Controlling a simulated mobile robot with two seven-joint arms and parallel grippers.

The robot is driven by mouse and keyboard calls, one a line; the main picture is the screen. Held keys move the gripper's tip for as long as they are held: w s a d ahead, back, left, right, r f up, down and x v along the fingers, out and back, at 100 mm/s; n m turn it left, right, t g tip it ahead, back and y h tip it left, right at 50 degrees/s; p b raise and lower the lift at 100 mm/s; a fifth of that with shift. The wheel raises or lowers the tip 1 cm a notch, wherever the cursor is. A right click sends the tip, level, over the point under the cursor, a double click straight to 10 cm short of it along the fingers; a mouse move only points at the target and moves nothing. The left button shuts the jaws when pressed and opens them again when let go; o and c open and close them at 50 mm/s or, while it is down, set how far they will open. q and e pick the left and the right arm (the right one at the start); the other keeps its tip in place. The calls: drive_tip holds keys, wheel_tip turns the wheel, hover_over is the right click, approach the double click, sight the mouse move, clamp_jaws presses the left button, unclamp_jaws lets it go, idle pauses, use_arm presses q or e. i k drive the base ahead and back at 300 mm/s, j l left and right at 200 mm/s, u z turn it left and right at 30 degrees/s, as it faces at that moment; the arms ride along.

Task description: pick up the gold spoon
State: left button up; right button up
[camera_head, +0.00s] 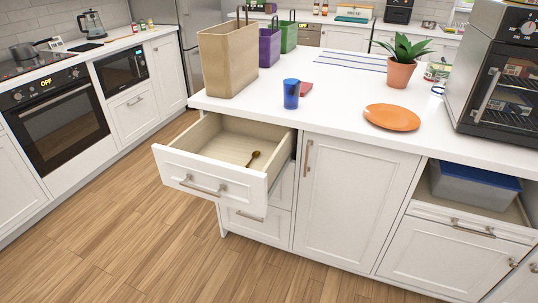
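The gold spoon (253,158) is small and lies on the floor of an open drawer (217,143). It is near the drawer's right side, tilted, with nothing over it. The drawer has a white front with a metal handle and sticks out from the left end of the island cabinets. Neither of my grippers shows in the head view.
Above the drawer, the white countertop (331,116) holds a beige bag (229,62), a blue cup (291,94), an orange plate (392,117), a potted plant (400,75) and a black oven (503,80). The wooden floor (140,230) before the drawer is clear.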

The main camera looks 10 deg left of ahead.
sight(257, 153)
drive_tip(key=i+j+z, duration=0.15)
drive_tip(key=j, duration=0.3)
drive_tip(key=j+z, duration=0.15)
drive_tip(key=j, duration=0.3)
drive_tip(key=i+j, duration=0.1)
drive_tip(key=j, duration=0.35)
drive_tip(key=i+j+z, duration=0.1)
drive_tip(key=j, duration=0.4)
drive_tip(key=i+j, duration=0.1)
drive_tip(key=j, duration=0.35)
drive_tip(key=j+z, duration=0.1)
drive_tip(key=j, duration=0.4)
drive_tip(key=i, duration=0.05)
